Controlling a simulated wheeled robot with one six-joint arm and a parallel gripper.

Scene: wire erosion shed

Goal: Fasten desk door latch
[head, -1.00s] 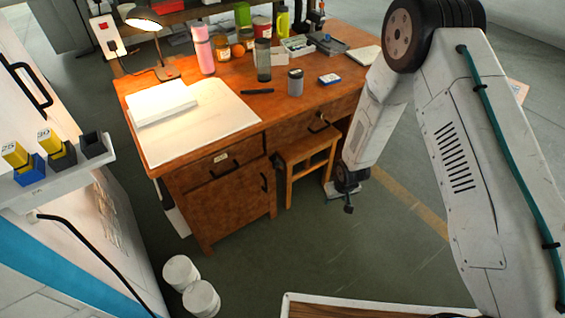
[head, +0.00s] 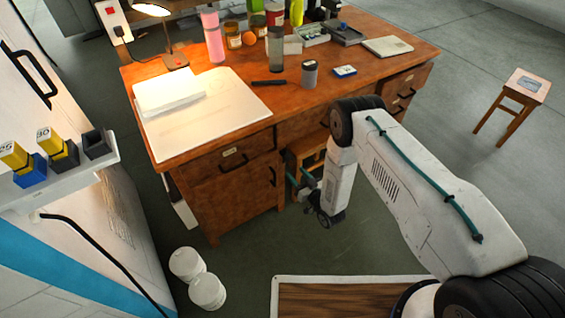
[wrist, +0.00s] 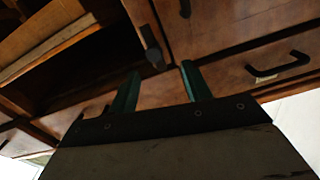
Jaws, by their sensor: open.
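The wooden desk's cabinet door (head: 235,205) stands at the desk's left front, below a labelled drawer, and looks closed. Its black handle (head: 272,176) is near its right edge. My gripper (head: 297,182) is just right of this door, in front of the knee space. In the wrist view, my two green fingers (wrist: 160,86) are apart with nothing between them. A dark, bar-like piece (wrist: 152,48), apparently the latch, lies just beyond the fingertips at the edge of the dark opening. I cannot tell whether it is fastened. The head view does not show it clearly.
A wooden stool (head: 305,152) stands in the knee space close behind my gripper. Two white tubs (head: 197,277) sit on the floor at lower left. A white-edged wooden board (head: 345,298) is in front. Another stool (head: 520,92) stands at far right.

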